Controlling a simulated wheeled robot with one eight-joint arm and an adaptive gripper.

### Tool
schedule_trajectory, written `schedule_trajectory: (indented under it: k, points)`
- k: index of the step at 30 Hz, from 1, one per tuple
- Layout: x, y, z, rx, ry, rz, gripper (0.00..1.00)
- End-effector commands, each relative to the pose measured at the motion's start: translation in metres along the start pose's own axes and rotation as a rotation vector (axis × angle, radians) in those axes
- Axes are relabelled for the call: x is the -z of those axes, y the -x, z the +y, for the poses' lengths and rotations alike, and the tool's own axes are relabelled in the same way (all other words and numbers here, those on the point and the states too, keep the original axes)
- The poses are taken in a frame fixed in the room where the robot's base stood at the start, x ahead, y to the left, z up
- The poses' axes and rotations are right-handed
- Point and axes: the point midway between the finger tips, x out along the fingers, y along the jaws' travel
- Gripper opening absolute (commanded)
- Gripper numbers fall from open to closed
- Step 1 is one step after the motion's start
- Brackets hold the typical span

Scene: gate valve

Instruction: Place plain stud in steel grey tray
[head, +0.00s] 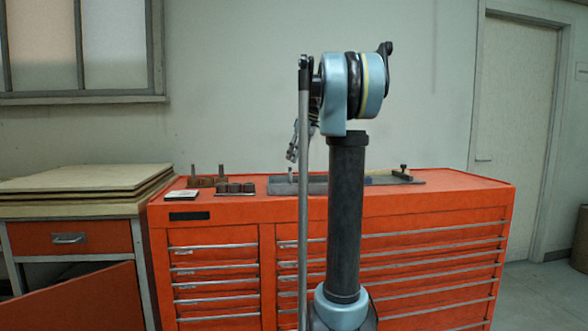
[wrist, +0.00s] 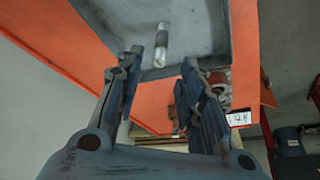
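The plain stud (wrist: 161,45) is a slim grey metal rod with a bright end, seen against the grey tray in the wrist view. In the head view it shows as a small pale upright piece (head: 290,174) at the tray's left part. The steel grey tray (head: 312,188) lies on the orange cabinet; its floor and rim (wrist: 205,35) fill the top of the wrist view. My gripper (wrist: 156,66) is open and empty, with its fingers spread and the stud apart from them, beyond the tips. In the head view my gripper (head: 293,152) hangs above the stud, partly hidden by my arm.
Brown blocks with upright pieces (head: 196,181), a row of dark round parts (head: 235,188) and a white card (head: 182,194) stand left of the tray. A small dark fixture (head: 403,171) is at the right. The cabinet top (head: 465,183) is clear at far right.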

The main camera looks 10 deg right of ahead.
Motion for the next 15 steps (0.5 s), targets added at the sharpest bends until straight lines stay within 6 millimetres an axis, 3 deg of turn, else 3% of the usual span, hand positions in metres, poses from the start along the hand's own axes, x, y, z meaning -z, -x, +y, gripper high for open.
schedule_trajectory:
  k: [6, 15]
  points:
    - [0.0, 0.031, 0.0, 0.0, 0.0, 0.0, 0.35]
    - [0.0, 0.041, -0.001, 0.001, 0.001, 0.0, 0.35]
